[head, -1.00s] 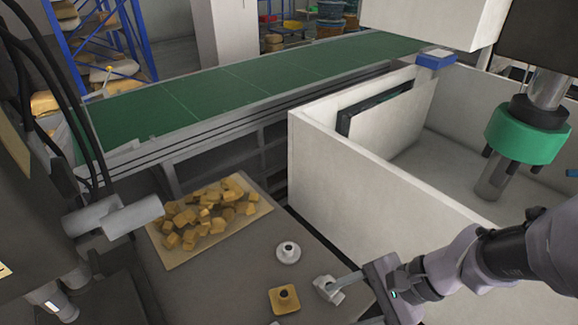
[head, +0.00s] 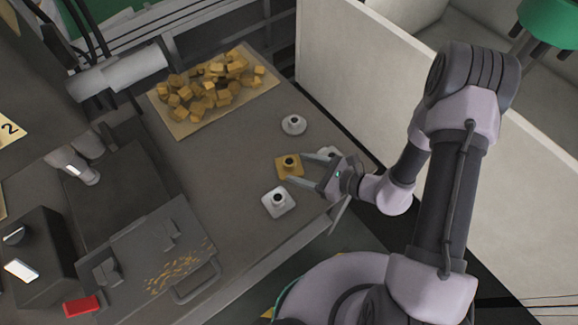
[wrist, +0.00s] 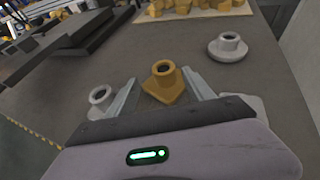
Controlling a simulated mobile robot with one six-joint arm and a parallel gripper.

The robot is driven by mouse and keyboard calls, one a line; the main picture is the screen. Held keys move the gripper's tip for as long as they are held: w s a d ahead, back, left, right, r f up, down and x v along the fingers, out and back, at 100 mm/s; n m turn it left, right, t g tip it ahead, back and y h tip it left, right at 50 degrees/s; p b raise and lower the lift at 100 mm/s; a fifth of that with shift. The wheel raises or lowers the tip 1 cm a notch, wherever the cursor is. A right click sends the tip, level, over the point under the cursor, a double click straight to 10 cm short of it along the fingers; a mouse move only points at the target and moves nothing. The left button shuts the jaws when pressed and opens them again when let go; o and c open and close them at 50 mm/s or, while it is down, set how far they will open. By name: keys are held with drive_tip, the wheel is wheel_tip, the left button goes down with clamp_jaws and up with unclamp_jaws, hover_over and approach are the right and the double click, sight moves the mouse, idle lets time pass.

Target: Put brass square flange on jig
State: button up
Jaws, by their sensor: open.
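The brass square flange (head: 289,166) lies on the grey bench, its round collar upward. In the wrist view the brass square flange (wrist: 162,85) sits between the two fingers of my gripper (wrist: 160,82). My gripper (head: 299,169) is open, with one finger on each side of the flange; I cannot tell whether either touches it. A grey metal plate with raised blocks and brass chips (head: 135,262) lies at the lower left; I cannot tell whether it is the jig.
A silver square flange (head: 279,203) lies close by one finger, and a round silver flange (head: 293,124) lies behind. Another silver piece (head: 328,152) is partly hidden by my gripper. A tray (head: 183,131) of brass blocks stands farther back. A white tank wall (head: 370,85) rises at right.

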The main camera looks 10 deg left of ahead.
sight(289, 162)
drive_tip(key=x, duration=0.2)
drive_tip(key=b+x, duration=0.1)
drive_tip(key=x, duration=0.1)
drive_tip(key=shift+w+a+f, duration=0.2)
drive_tip(key=shift+w+f, duration=0.1)
drive_tip(key=shift+w, duration=0.1)
drive_tip(key=shift+w+a, duration=0.15)
drive_tip(key=shift+a, duration=0.2)
clamp_jaws()
drive_tip(key=shift+d, duration=0.1)
idle(0.5)
